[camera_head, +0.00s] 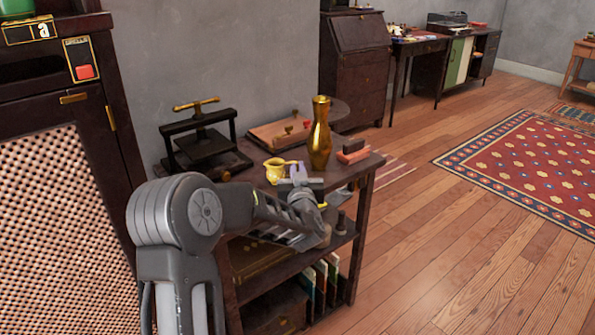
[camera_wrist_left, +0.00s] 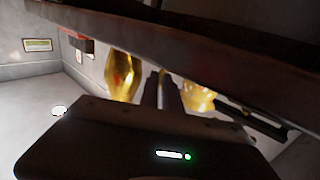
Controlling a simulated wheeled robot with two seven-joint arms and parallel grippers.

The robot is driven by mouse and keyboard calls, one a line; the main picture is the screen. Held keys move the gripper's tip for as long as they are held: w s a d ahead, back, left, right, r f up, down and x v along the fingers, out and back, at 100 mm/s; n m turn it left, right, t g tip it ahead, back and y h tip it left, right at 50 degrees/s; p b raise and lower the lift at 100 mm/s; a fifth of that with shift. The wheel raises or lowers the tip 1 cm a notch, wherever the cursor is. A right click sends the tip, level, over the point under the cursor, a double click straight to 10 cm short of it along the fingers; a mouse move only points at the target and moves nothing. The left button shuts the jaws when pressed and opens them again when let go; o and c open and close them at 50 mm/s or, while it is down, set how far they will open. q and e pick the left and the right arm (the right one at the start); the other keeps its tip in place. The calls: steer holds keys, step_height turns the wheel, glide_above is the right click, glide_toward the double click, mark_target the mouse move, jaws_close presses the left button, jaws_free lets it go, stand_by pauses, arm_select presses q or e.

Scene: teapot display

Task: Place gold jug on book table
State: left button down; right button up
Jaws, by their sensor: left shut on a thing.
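The small gold jug (camera_head: 275,172) is upright at the front of the dark book table's top (camera_head: 237,172). My left gripper (camera_head: 296,172) is just right of the jug, at its handle side, and is shut on the jug. The fingers partly hide the handle. In the left wrist view, which looks upside down, the left gripper's fingers (camera_wrist_left: 165,92) are close together with the gold jug (camera_wrist_left: 201,98) right beside them. I cannot tell whether the jug's base touches the tabletop. My right gripper is not in view.
A tall gold vase (camera_head: 320,140) stands close behind the gripper. Red and dark blocks (camera_head: 352,152) lie to its right. A black press (camera_head: 200,140) and a wooden board (camera_head: 280,133) are at the back. A dark cabinet (camera_head: 62,100) is on the left. Open floor lies right.

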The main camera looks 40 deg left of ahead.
arm_select(q)
steer(key=shift+f, duration=0.15)
steer(key=c, duration=1.6)
jaws_free()
steer(key=shift+o, duration=0.2)
steer(key=shift+r, duration=0.2)
steer(key=v, duration=1.2)
steer(key=shift+p, duration=0.4)
